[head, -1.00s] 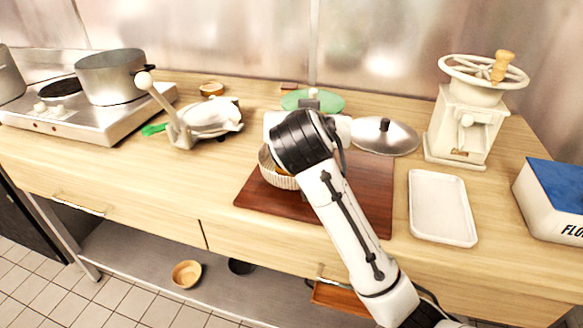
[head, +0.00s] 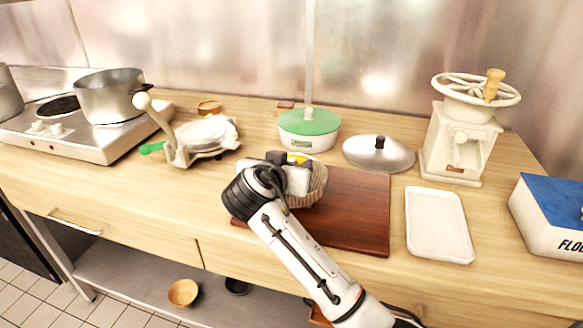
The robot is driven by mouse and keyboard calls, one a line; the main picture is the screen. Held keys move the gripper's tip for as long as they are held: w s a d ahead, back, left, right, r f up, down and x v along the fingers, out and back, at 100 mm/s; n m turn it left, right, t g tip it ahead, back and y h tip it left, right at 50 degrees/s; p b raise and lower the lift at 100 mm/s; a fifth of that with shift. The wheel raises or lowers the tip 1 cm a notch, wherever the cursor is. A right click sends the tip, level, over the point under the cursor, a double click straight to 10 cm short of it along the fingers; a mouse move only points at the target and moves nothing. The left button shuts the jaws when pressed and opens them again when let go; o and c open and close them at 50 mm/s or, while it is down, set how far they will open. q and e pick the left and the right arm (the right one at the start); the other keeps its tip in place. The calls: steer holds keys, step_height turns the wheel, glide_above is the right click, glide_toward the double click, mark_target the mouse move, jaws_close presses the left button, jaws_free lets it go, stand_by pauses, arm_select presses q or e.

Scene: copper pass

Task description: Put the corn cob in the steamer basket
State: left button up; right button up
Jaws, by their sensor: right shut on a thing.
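The steamer basket (head: 319,186) is a round, pale ribbed basket on the dark wooden board, partly hidden behind my right gripper. My right gripper (head: 292,172) is at the basket's left side, over its opening, and is shut. A small yellow patch of what looks like the corn cob (head: 298,158) shows at the gripper's jaws; the rest of it is hidden. I cannot tell whether the cob touches the basket floor. My left gripper is not in view.
Behind the basket stands a green-lidded white pot (head: 309,133), with a metal lid (head: 379,153) right of it. A white tray (head: 437,225), a grinder (head: 462,135) and a flour box (head: 548,215) stand at right. The board's (head: 360,215) right part is clear.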

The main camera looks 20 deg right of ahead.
steer(key=shift+f, duration=0.55)
steer(key=shift+f, duration=0.2)
steer(key=o, duration=1)
steer(key=shift+o, duration=0.2)
steer(key=shift+r, duration=0.1)
steer(key=shift+r, duration=0.2)
steer(key=v, duration=1.2)
steer(key=shift+b, duration=0.45)
steer(key=shift+f, duration=0.1)
